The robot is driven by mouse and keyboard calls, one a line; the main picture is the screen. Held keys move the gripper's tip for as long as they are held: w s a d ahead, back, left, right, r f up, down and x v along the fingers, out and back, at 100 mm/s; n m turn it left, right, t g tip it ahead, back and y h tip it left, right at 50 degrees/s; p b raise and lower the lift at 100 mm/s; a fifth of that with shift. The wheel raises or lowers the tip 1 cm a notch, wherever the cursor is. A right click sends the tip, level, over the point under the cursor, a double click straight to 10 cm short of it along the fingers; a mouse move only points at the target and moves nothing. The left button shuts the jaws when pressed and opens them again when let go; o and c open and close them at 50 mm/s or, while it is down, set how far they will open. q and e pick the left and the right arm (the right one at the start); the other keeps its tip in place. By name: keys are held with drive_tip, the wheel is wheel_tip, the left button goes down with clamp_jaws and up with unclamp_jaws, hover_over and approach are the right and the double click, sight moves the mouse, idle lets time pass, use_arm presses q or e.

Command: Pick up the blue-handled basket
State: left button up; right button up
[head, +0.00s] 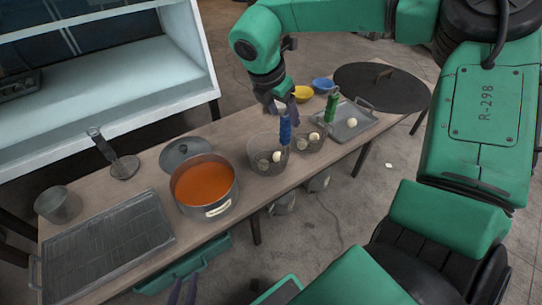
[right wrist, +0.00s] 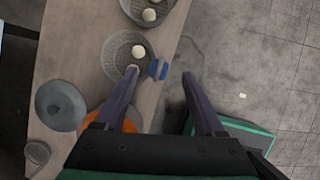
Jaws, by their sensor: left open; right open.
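The blue-handled basket (head: 263,163) is a round wire-mesh basket on the table, with pale round items inside. Its blue handle (head: 285,127) stands upright at its right side. In the head view my right gripper (head: 282,104) is above the handle, fingers pointing down. In the right wrist view the blue handle (right wrist: 158,69) shows between the tips of my open right gripper (right wrist: 160,74), and the basket (right wrist: 124,47) lies by the left finger. I cannot tell whether the fingers touch the handle. My left gripper (head: 184,286) is open and empty at the bottom, below the table's front edge.
A pot of orange soup (head: 205,186) stands left of the basket. A green-handled basket (head: 309,141) stands close on its right. A rack tray (head: 105,246) is at left.

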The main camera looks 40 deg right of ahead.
drive_tip(key=x, duration=0.1)
drive_tip(key=b+x, duration=0.1)
drive_tip(key=x, duration=0.2)
drive_tip(key=shift+w+a+f+b, duration=0.1)
drive_tip(key=shift+a+f+b, duration=0.05)
drive_tip(key=shift+f+b, duration=0.25)
drive_tip(key=shift+w+d+f, duration=0.1)
drive_tip(key=shift+d+f, duration=0.1)
drive_tip(key=shift+f, duration=0.05)
drive_tip(key=shift+r, duration=0.1)
clamp_jaws()
